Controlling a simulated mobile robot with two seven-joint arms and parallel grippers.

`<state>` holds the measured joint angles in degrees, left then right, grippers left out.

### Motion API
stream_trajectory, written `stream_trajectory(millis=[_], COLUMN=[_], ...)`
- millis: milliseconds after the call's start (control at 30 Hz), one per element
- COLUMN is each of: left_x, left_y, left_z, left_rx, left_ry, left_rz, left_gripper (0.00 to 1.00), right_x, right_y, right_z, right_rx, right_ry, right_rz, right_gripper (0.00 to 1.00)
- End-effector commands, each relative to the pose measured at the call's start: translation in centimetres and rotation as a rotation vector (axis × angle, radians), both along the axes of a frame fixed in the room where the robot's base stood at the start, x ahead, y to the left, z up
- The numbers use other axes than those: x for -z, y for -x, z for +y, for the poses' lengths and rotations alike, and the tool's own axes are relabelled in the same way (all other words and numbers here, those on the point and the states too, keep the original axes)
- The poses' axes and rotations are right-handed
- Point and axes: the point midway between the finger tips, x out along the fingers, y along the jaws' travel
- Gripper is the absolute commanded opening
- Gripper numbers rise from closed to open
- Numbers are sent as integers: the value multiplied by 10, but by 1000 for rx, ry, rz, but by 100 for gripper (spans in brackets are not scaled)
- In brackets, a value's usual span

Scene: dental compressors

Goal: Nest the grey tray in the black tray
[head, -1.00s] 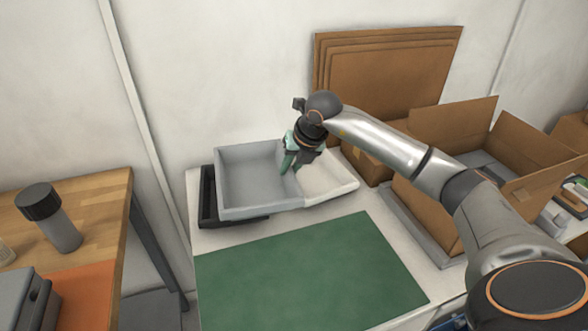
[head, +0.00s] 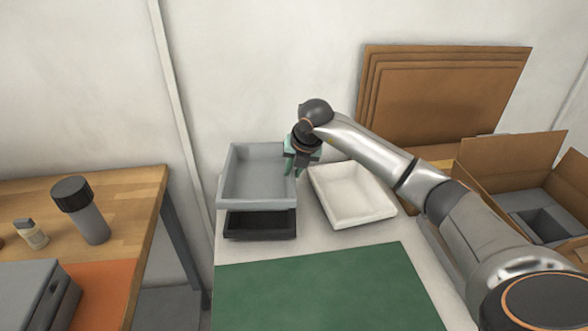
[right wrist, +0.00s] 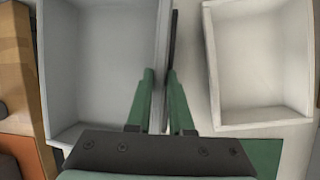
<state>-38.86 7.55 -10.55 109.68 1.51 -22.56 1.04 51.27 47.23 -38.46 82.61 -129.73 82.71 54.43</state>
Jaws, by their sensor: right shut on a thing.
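The grey tray (head: 257,176) is held by its right wall in my right gripper (head: 294,170). In the right wrist view the green fingers (right wrist: 160,98) close on that wall, and the grey tray (right wrist: 100,65) hangs to their left. The black tray (head: 260,224) lies on the white table below the grey tray, and its front part shows. Its back is hidden by the grey tray. The grey tray looks raised above it, roughly lined up left to right. A thin dark strip beside the fingers in the right wrist view is likely the black tray's edge. My left gripper is out of view.
A white tray (head: 352,194) stands on the table just right of the grey tray. A green mat (head: 330,290) covers the front of the table. An open cardboard box (head: 515,185) and leaning cardboard sheets (head: 440,95) are at right. A wooden bench (head: 130,200) is at left.

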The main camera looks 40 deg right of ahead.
Motion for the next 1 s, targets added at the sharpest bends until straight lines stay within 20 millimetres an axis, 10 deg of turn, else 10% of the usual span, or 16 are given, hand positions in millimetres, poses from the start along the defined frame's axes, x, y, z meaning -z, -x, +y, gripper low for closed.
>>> stream_trajectory(millis=[1000], left_x=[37], left_y=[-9], left_z=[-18], left_rx=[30], left_ry=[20], left_rz=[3], left_gripper=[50], right_x=[69], right_y=[0], right_z=[0], right_rx=[-1], right_ry=[-1], right_rz=[-3], right_gripper=[0])
